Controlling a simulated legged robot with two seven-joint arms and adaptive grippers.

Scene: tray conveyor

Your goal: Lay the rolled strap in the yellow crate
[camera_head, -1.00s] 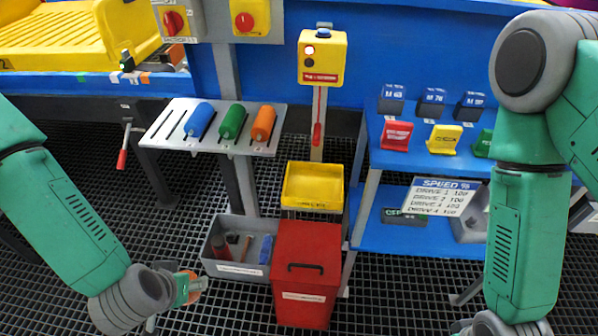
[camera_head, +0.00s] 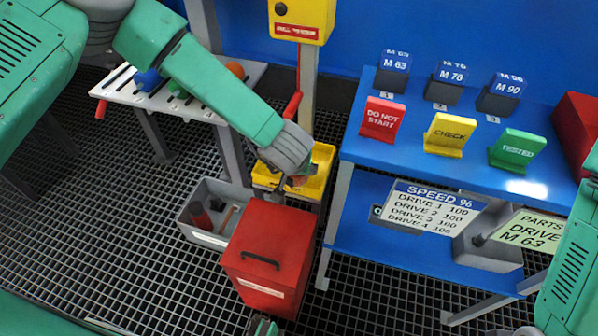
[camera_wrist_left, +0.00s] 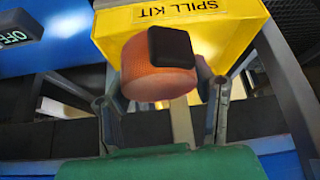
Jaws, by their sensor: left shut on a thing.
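The yellow crate (camera_head: 323,168) stands in the middle of the head view, behind the red bin. My left gripper (camera_head: 291,186) reaches down at the crate and hides part of it. In the left wrist view, the orange rolled strap (camera_wrist_left: 150,82) with its black buckle (camera_wrist_left: 171,47) sits between the two fingers of my left gripper (camera_wrist_left: 163,105), which is shut on it. The yellow crate (camera_wrist_left: 237,27), labelled SPILL KIT, fills the view behind the strap. I cannot tell whether the strap touches the crate.
The red bin (camera_head: 258,270) stands in front of the crate. A grey tool box (camera_head: 200,229) is to its left. A rack (camera_head: 110,90) with coloured rolls is behind my left arm. A blue table (camera_head: 400,165) with signs stands at right. A post rises behind the crate.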

